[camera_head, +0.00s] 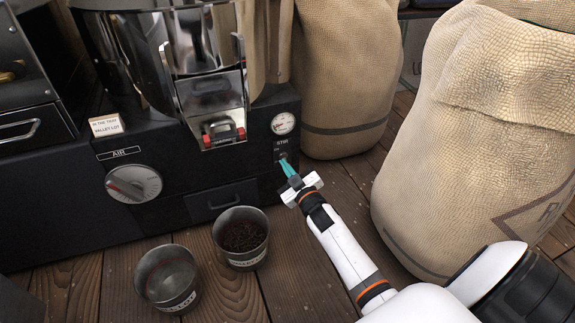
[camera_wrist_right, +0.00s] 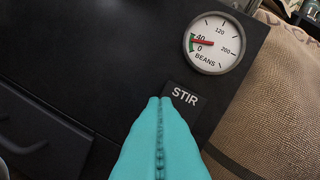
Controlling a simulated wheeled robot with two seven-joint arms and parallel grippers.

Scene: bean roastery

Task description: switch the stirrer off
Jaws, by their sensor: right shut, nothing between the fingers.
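The roaster's black front panel (camera_head: 190,165) carries a small STIR label (camera_head: 281,143) below a round gauge, and the label also shows in the right wrist view (camera_wrist_right: 185,96). My right gripper (camera_head: 287,165) has teal fingers, shut and empty, with their tips just below the STIR label. In the right wrist view the closed fingers (camera_wrist_right: 160,102) reach the label's lower left edge. They hide most of the stirrer switch, so I cannot tell its position or whether they touch it. My left gripper is not in view.
The BEANS gauge (camera_head: 283,123) sits above the label. An AIR knob (camera_head: 133,184) and a drawer (camera_head: 222,200) are to the left. A tin of dark beans (camera_head: 241,258) and another tin (camera_head: 167,304) stand in front. Burlap sacks (camera_head: 345,60) (camera_head: 425,205) flank my arm on the right.

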